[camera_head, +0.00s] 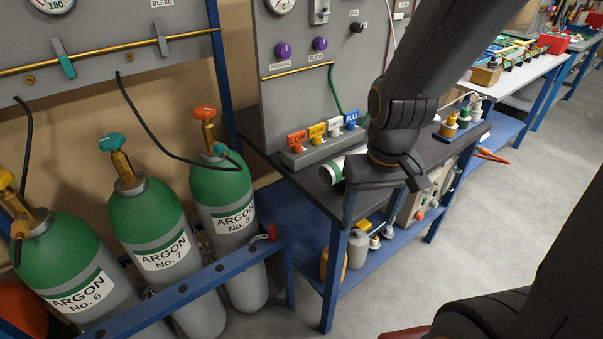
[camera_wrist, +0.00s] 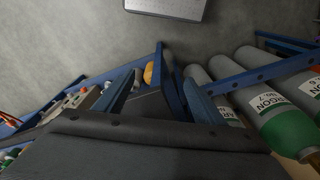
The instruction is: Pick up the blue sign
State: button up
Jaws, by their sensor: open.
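The blue sign (camera_head: 352,118), marked FULL, stands at the right end of a row of small coloured signs on a grey strip at the back of the dark bench. My gripper (camera_head: 384,204) is in front of it and to the lower right, over the bench's front edge, apart from the sign. Its fingers are spread with nothing seen between them. In the wrist view my gripper (camera_wrist: 162,92) points down past the bench edge toward the floor. The blue sign does not show in that view.
Red (camera_head: 297,141), yellow (camera_head: 317,131) and white (camera_head: 335,127) signs stand close beside the blue one. A green-and-white cylinder (camera_head: 333,170) lies on the bench near my gripper. A grey panel (camera_head: 300,85) rises behind. Argon bottles (camera_head: 225,200) stand at the left behind a blue rail.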

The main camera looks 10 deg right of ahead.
aim_at(349, 118)
jog(key=z, duration=0.5)
jog(key=k, duration=1.2)
jog(key=z, duration=1.3)
jog(key=i, duration=2.15)
jog(key=u, duration=0.65)
jog(key=i, duration=0.75)
jog(key=u, duration=1.5)
jog(key=i, duration=0.95)
jog(key=u, duration=0.2)
